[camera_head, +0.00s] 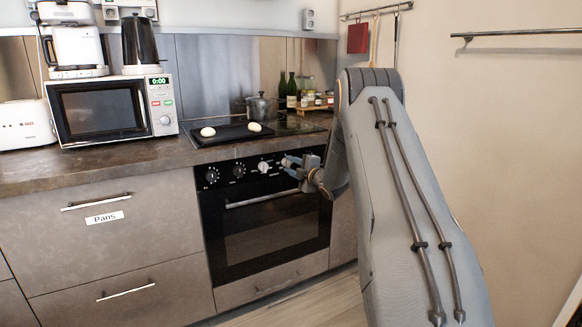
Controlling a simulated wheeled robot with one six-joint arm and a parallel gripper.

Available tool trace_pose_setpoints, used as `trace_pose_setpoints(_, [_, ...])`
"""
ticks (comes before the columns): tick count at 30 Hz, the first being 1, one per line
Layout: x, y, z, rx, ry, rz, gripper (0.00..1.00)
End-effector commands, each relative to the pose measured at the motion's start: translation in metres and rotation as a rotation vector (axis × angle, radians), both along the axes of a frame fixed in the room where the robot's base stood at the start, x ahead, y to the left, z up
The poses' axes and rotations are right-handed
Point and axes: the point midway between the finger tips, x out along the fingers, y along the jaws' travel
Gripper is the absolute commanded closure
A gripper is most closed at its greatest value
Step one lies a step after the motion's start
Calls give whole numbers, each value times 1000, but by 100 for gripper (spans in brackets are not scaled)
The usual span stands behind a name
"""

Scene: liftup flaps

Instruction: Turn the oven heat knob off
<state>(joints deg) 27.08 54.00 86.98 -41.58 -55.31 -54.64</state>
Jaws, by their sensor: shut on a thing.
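The black built-in oven (268,237) sits under the counter, with a row of knobs on its top panel. Two dark knobs are at the left (212,174) and left of middle (239,170), and a lighter knob (264,166) is to their right. My gripper (287,163) is at the panel, right of the lighter knob, with its jaws shut on a knob there. The gripped knob is mostly hidden by the jaws, and its setting cannot be read. Markings on the panel are too small to read.
The oven handle (262,200) runs just below my gripper. A dark tray (228,134) with two pale round items lies on the cooktop, before a pot (259,107). A microwave (103,110) stands left on the counter. Drawers (150,220) are closed; the right wall is near my arm.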

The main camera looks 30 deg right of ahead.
Motion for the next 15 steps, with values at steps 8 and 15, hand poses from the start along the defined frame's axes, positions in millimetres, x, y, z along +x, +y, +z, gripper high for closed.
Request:
trace_pose_setpoints(8, [0, -1, 1, 0, -2, -1, 53])
trace_pose_setpoints(15, [-1, -1, 1, 0, -1, 0, 53])
